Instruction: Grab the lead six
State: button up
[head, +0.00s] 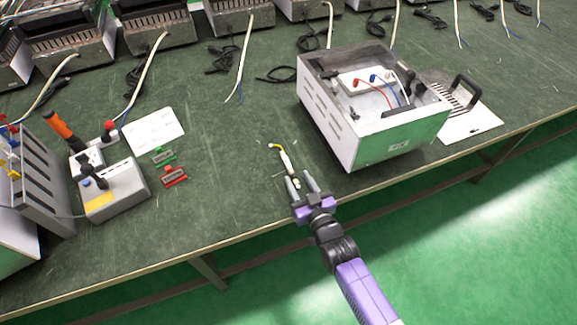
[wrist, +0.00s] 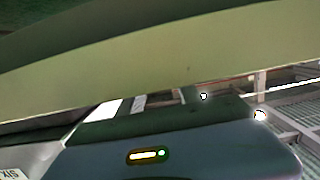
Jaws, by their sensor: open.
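A small slim lead (head: 287,161) with a yellow hooked end and a pale body lies on the green bench, left of the open heater box. My gripper (head: 301,181) is open at the bench's front edge, its fingers pointing towards the lead. The lead's near end appears close to or between the fingertips; I cannot tell whether they touch. The lead is not clearly visible there.
The open metal heater box (head: 335,135) stands close to the right of my gripper. A grey control box (head: 125,190), a white card (head: 153,130), a green clip (head: 163,156) and a red clip (head: 174,177) are at left. Bare bench lies between them and the lead.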

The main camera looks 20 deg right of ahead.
aim_at(291, 169)
jog(key=shift+w+a+f+b, duration=0.1)
jog(key=shift+w+a+b, duration=0.05)
jog(key=shift+w, duration=1.05)
jog(key=shift+w+a+f+b, duration=0.1)
jog(key=shift+w+b, duration=0.05)
jog(key=shift+w, duration=1)
grip_shut()
